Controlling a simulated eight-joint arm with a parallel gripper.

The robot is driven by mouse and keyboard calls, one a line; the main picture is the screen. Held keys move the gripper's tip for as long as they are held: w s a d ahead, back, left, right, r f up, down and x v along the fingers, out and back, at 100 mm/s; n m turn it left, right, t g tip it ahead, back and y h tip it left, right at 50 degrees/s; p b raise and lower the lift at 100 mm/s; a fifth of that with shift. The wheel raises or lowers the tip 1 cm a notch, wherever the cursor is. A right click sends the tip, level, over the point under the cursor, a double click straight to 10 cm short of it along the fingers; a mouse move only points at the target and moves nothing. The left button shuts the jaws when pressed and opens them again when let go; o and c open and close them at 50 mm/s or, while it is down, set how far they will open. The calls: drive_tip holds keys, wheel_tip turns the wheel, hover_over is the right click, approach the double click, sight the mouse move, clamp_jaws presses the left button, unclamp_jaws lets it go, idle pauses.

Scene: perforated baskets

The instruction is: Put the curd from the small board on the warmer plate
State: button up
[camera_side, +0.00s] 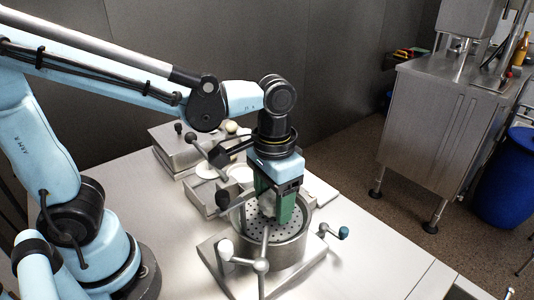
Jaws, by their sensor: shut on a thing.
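My gripper (275,206), with green fingers, points down into a round metal vessel (285,256) with a perforated floor. The fingers are shut on a small pale piece (268,207), which looks like the curd. It is mostly hidden by the fingers, and I cannot tell whether it touches the perforated floor. I cannot clearly make out which thing is the small board or the warmer plate. A pale round disc (206,171) lies behind, to the left of my gripper.
The vessel stands on a metal base with several knobbed handles, one with a blue-green knob (343,233). A metal box (171,146) and a yellowish knob (231,127) are behind. The front right tabletop (375,270) is clear. A steel cabinet (440,130) and blue barrel (507,180) stand beyond.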

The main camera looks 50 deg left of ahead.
drive_tip(key=shift+f, duration=0.5)
idle(0.4)
drive_tip(key=o, duration=1.2)
drive_tip(key=shift+c, duration=0.2)
drive_tip(key=shift+r, duration=4)
drive_tip(key=a+f+t, duration=0.2)
drive_tip(key=a+t, duration=0.1)
drive_tip(key=a, duration=0.2)
drive_tip(key=a+f+n+t, duration=0.1)
drive_tip(key=a+f+t, duration=0.1)
drive_tip(key=a+t, duration=0.2)
drive_tip(key=shift+w+a+f, duration=0.2)
drive_tip(key=shift+a+f, duration=0.1)
drive_tip(key=shift+a, duration=0.45)
